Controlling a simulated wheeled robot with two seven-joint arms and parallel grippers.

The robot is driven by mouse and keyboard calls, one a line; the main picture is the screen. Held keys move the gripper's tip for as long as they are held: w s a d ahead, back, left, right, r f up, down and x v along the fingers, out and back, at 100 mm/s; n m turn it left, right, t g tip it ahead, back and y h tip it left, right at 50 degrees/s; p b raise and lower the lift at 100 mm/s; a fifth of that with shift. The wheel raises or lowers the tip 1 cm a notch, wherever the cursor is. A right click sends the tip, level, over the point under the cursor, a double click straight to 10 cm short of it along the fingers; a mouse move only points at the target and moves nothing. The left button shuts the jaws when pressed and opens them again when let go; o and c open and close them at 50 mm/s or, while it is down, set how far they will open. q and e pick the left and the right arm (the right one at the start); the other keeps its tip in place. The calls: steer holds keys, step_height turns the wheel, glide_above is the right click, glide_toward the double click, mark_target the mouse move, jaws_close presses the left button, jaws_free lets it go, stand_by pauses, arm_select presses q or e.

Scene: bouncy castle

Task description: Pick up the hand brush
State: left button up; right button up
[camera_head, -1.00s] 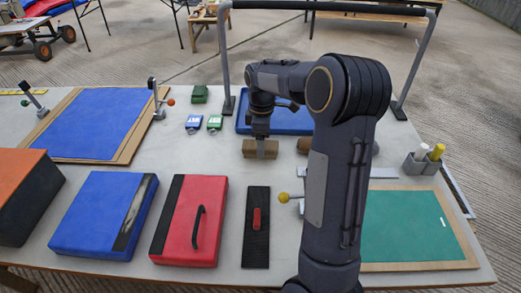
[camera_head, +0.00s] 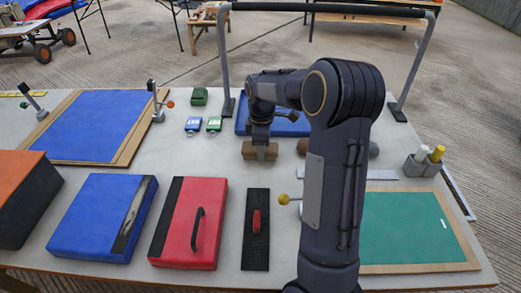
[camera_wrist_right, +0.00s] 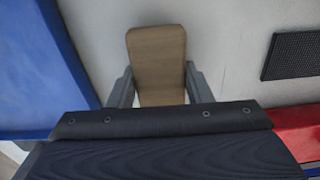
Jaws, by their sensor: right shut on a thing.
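The hand brush (camera_head: 247,151) appears as a brown wooden block near the middle of the table, just in front of a blue tray. In the right wrist view its tan wooden top (camera_wrist_right: 157,60) points away from me between the two fingers. No bristles show. My right gripper (camera_head: 261,154) points down over the brush and is shut on its sides, one finger on each side. In the right wrist view the fingers (camera_wrist_right: 159,88) touch its edges, and the wrist hides its near end. I cannot tell whether it is clear of the table. My left gripper is not in view.
The blue tray (camera_head: 241,126) lies behind the brush under a grey frame (camera_head: 225,60). Red (camera_head: 212,225) and blue (camera_head: 90,215) cases and a black board (camera_head: 256,250) lie in front. A green mat (camera_head: 410,230) is at right. Bare table lies left of the brush.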

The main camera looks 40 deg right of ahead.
steer(key=shift+r, duration=0.55)
step_height(320, 180, up, 2)
steer(key=shift+r+p, duration=0.15)
steer(key=shift+p, duration=0.15)
steer(key=s+a+r, duration=0.8)
steer(key=a+r, duration=0.1)
steer(key=a, duration=0.2)
steer(key=shift+s+r+p, duration=0.35)
steer(key=shift+p, duration=0.1)
steer(key=o, duration=0.5)
steer(key=shift+c, duration=0.2)
steer(key=c, duration=0.3)
